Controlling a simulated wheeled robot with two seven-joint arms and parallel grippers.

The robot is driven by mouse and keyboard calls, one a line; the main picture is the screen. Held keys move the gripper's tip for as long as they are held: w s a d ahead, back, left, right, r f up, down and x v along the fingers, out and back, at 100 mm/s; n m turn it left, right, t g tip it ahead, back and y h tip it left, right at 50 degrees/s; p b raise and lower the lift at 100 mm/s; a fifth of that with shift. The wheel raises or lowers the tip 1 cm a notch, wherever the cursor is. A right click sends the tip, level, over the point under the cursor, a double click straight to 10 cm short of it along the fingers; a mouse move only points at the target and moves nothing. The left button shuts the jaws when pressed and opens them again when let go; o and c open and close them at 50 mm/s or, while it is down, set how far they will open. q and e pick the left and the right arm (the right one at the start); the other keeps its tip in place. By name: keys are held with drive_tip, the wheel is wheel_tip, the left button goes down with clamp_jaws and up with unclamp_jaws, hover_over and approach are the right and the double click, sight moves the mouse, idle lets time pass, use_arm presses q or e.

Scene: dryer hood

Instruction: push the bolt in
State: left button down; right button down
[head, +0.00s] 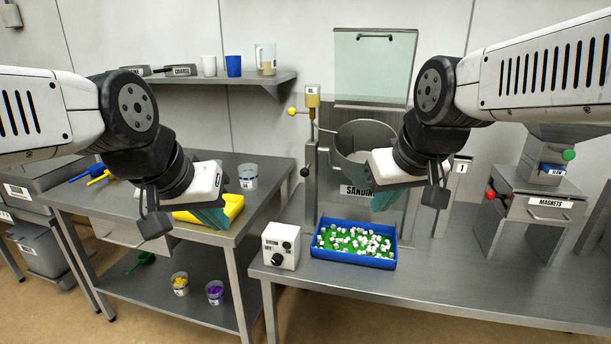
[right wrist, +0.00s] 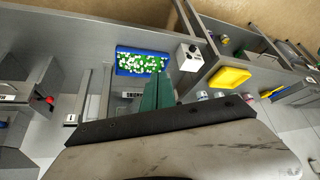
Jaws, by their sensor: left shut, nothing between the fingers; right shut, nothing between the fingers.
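I cannot tell for sure which part is the bolt. A yellow ball knob (head: 292,110) and a black knob (head: 305,172) stick out to the left of the metal post beside the drum (head: 362,142). A red knob (head: 490,196) sits on the left side of the box labelled MAGNETS (head: 549,203), and it also shows in the right wrist view (right wrist: 49,99). My right gripper (head: 385,199) is shut and empty, in front of the drum and above the blue tray's far side; its green fingers show in the right wrist view (right wrist: 157,92). My left gripper (head: 212,216) is shut and empty, over the left table by the yellow tray.
The blue tray (head: 352,261) holds green and white pieces on the right bench. A white control box (head: 281,246) stands left of it. The yellow tray (head: 235,205) and a cup (head: 248,177) are on the left table. A clear panel (head: 374,66) stands behind the drum.

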sight(307, 169)
drive_tip(key=w+a+f+n+y, duration=0.1)
drive_tip(key=w+a+f+n, duration=0.1)
drive_tip(key=w, duration=0.8)
drive_tip(key=w+a+f+n+y, duration=0.1)
drive_tip(key=w+a+n, duration=0.3)
drive_tip(key=w, duration=0.6)
drive_tip(key=w+a+f+n+y, duration=0.1)
drive_tip(key=w+a+f+n, duration=0.2)
drive_tip(key=w+n, duration=0.4)
drive_tip(key=w+f, duration=0.1)
drive_tip(key=w, duration=0.3)
drive_tip(key=shift+a, duration=0.2)
drive_tip(key=shift+f, duration=0.15)
drive_tip(key=w+a+f, duration=0.3)
drive_tip(key=w+f, duration=0.3)
drive_tip(key=w, duration=0.3)
drive_tip(key=shift+a+f, duration=0.2)
drive_tip(key=shift+f, duration=0.2)
